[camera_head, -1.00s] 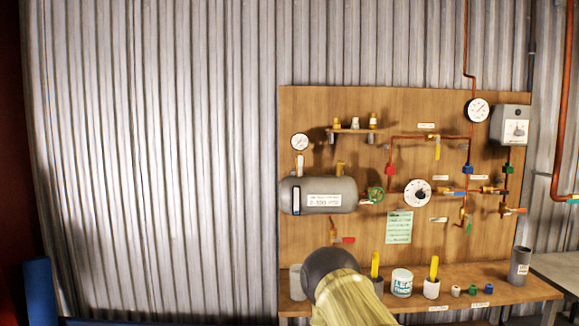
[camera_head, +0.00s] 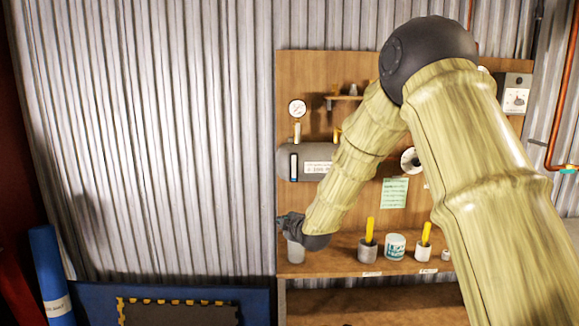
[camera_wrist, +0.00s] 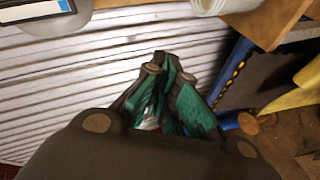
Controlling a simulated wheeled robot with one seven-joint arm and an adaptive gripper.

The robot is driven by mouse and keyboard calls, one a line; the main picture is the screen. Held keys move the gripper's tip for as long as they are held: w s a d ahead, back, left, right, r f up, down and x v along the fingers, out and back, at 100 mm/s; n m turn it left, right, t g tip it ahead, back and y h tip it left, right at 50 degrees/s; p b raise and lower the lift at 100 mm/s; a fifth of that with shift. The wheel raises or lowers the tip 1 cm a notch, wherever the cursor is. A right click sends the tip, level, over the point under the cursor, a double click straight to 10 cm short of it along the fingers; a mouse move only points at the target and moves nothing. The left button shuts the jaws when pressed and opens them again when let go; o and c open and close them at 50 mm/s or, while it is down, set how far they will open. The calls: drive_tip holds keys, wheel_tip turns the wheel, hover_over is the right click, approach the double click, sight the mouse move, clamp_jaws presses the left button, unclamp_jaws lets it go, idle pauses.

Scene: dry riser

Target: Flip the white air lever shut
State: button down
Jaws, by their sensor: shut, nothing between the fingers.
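A pale upright piece (camera_head: 297,132), possibly the white air lever, stands below the small round gauge (camera_head: 297,108) and above the left end of the grey tank (camera_head: 288,162). I cannot tell for certain that it is the lever. My gripper (camera_head: 284,221) is shut and empty, with teal fingers, below the tank's left end and near the board's left edge. In the wrist view my shut gripper (camera_wrist: 165,62) points toward the corrugated wall, and part of the tank with its blue strip (camera_wrist: 38,14) shows at the upper left. My arm hides much of the board's right half.
Cups with yellow handles (camera_head: 369,238) and a white tub (camera_head: 395,246) stand farther right. A blue roll (camera_head: 48,275) leans at the left. The corrugated wall (camera_head: 150,150) left of the board is clear.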

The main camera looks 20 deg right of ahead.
sight(298, 131)
drive_tip(key=w+d+r+n+t, duration=0.1)
drive_tip(key=w+r+n+t, duration=0.1)
drive_tip(key=r, duration=1.1)
drive_tip(key=w+d+r+n+t, duration=0.1)
drive_tip(key=w+r+n, duration=0.1)
drive_tip(key=r, duration=1.1)
drive_tip(key=shift+w+d+r+t+p, duration=0.2)
drive_tip(key=shift+w+t+p, duration=0.15)
drive_tip(key=shift+w+t, duration=0.1)
drive_tip(key=shift+w, duration=0.1)
drive_tip(key=w+d+p, duration=0.3)
drive_tip(key=w+p, duration=0.2)
drive_tip(key=w, duration=0.3)
drive_tip(key=shift+w+d+p, duration=0.15)
drive_tip(key=shift+w+p, duration=0.2)
drive_tip(key=shift+p, duration=0.05)
drive_tip(key=shift+f, duration=0.1)
drive_tip(key=shift+b, duration=0.5)
